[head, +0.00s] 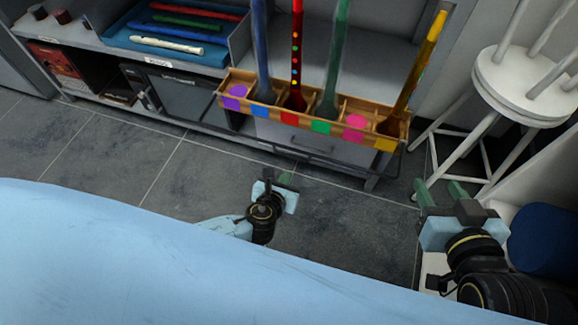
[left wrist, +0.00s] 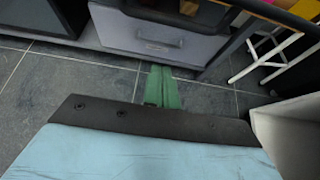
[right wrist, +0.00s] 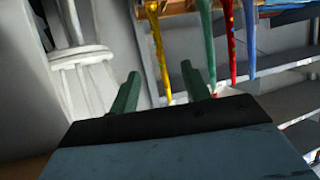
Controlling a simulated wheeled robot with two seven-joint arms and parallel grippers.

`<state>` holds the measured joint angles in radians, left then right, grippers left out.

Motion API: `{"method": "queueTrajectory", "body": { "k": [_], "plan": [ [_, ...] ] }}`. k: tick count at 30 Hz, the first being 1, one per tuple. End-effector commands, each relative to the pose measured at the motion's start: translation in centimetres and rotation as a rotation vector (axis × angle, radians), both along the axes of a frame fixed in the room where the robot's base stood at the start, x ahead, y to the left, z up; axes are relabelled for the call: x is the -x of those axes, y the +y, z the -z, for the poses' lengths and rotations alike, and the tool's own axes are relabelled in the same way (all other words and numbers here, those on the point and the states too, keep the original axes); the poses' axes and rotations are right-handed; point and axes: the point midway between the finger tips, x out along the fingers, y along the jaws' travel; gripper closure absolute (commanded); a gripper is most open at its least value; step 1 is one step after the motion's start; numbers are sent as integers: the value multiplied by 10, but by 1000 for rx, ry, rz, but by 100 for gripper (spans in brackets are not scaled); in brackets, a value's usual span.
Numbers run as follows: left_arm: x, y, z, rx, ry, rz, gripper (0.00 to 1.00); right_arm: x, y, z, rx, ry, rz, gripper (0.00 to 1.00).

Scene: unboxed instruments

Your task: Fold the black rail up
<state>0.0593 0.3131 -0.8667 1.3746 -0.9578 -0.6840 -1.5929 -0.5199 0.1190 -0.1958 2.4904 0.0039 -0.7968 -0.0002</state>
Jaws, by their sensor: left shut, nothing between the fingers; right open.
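The black rail (left wrist: 272,12) crosses the upper right corner of the left wrist view as a dark bar, in front of a grey drawer unit. In the head view a dark bar (head: 318,160) runs low along the front of the unit, beneath the wooden rack. My left gripper (head: 286,179) is shut and empty, over the floor in front of the unit; its green fingers lie together in the left wrist view (left wrist: 161,75). My right gripper (head: 438,188) is open and empty near the white stool; its spread fingers show in the right wrist view (right wrist: 160,88). Neither gripper visibly touches the rail.
A blue tray (head: 150,47) with several flutes sits at the upper left. A white stool (head: 520,85) and a blue cylinder (head: 545,240) stand at the right. The grey floor between is clear.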

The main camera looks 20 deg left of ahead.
Motion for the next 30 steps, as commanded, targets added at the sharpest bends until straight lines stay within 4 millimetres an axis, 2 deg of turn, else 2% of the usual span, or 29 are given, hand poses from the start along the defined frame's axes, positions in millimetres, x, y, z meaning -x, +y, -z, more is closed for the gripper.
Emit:
{"method": "queueTrajectory", "body": {
  "k": [10,13,18,30],
  "plan": [
    [-23,-1,14,0,-1,-1,100,-17,16,-51,-92,-326,-25,53],
    [-25,-1,-8,2,-4,0,100,-14,12,-41,-70,-248,-19,53],
    [-28,-1,-23,1,-2,0,100,-12,10,-32,-56,-200,-16,53],
    [-28,-1,-28,0,0,0,100,-12,10,-30,-52,-186,-15,53]
  ]
}}
